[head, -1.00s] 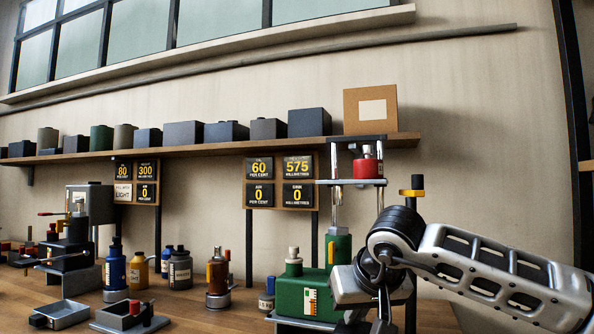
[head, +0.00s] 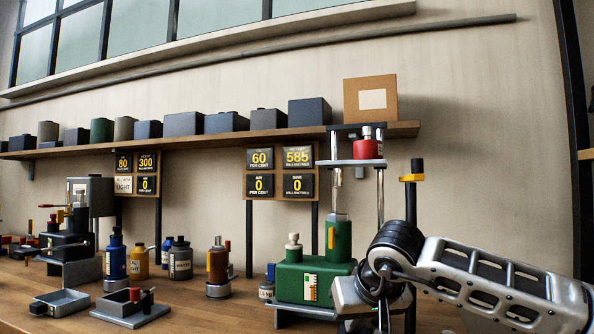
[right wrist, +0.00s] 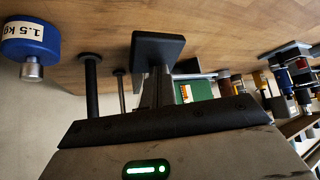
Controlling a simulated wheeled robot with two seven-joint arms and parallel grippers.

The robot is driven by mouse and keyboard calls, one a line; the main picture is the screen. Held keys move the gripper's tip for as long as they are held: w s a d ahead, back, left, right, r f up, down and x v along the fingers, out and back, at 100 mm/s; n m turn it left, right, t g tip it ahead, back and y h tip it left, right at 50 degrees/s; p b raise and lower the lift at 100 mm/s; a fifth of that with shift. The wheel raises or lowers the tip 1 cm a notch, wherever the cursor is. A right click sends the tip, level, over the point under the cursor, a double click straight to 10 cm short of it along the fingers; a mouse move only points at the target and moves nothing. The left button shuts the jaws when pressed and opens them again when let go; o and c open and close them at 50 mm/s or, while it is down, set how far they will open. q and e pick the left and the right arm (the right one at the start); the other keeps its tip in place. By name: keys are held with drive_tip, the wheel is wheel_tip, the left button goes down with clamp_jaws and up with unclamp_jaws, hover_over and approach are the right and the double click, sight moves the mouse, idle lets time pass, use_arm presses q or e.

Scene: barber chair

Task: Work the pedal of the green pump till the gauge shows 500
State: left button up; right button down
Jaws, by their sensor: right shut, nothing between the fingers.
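The green pump (head: 303,283) stands on the bench with a green upright cylinder (head: 338,247). A rod above it carries a grey platform with a red weight (head: 367,147). The readout board (head: 280,173) behind shows 60 per cent, 585 millimetres, and two zeros. My right gripper (head: 374,318) is low at the pump's right side, partly covering it. Its fingers (right wrist: 157,85) are shut and empty in the right wrist view, with the green pump (right wrist: 195,91) beyond. I cannot make out the pedal or whether the gripper touches it. My left gripper is out of view.
Bottles (head: 217,266) and metal trays (head: 62,303) stand left of the pump. A blue 1.5 kg weight (right wrist: 30,38) shows in the right wrist view. A shelf (head: 222,139) with dark boxes runs above. A black post with a yellow collar (head: 412,177) rises near my right arm.

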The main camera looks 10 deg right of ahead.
drive_tip(key=shift+w+d+f+b, duration=0.15)
drive_tip(key=shift+f+b, duration=0.3)
drive_tip(key=shift+f, duration=1.1)
drive_tip(key=shift+w+d+f+b, duration=0.1)
drive_tip(key=shift+w+f+b, duration=0.1)
drive_tip(key=shift+f, duration=0.2)
drive_tip(key=shift+w+d+f+b, duration=0.1)
drive_tip(key=shift+f+b, duration=0.1)
drive_tip(key=shift+f, duration=0.2)
idle(1.4)
